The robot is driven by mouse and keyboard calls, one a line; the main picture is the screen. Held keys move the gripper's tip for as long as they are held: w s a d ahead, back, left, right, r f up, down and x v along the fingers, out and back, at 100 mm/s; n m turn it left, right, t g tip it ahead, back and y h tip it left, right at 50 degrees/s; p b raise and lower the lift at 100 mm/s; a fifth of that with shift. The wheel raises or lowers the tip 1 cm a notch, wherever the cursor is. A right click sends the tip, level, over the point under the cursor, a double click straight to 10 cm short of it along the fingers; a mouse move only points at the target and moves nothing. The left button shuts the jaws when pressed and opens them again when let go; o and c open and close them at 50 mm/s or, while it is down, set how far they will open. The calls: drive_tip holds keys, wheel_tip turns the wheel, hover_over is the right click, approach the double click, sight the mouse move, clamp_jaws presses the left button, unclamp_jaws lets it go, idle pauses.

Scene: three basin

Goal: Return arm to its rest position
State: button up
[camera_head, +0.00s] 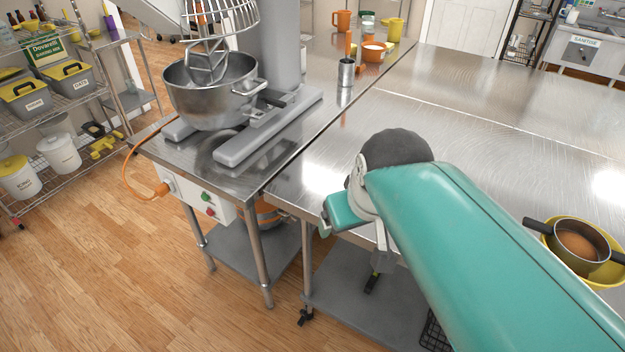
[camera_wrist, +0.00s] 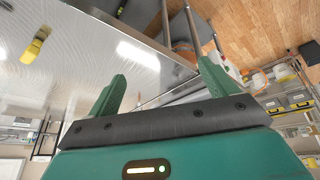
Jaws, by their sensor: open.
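My teal arm (camera_head: 470,225) reaches in from the lower right of the head view and bends at a dark round joint above the table's front edge. A short teal part (camera_head: 345,210) shows beyond the joint; the fingers cannot be made out there. In the wrist view, my gripper (camera_wrist: 163,82) has its two green fingers wide apart. Nothing is between them except the distant table edge and floor. The steel table (camera_head: 470,110) lies beneath and behind the arm.
A large stand mixer with a steel bowl (camera_head: 210,95) stands on the left table. A pot (camera_head: 580,243) sits in a yellow bowl (camera_head: 612,270) at the right. A steel cup (camera_head: 346,72) and orange containers (camera_head: 373,52) are farther back. The middle tabletop is clear.

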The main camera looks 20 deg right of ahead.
drive_tip(key=shift+t+y, duration=0.3)
drive_tip(key=s+a, duration=0.1)
drive_tip(key=s+a+f, duration=0.1)
drive_tip(key=a, duration=0.1)
drive_tip(key=shift+s, duration=0.2)
idle(0.7)
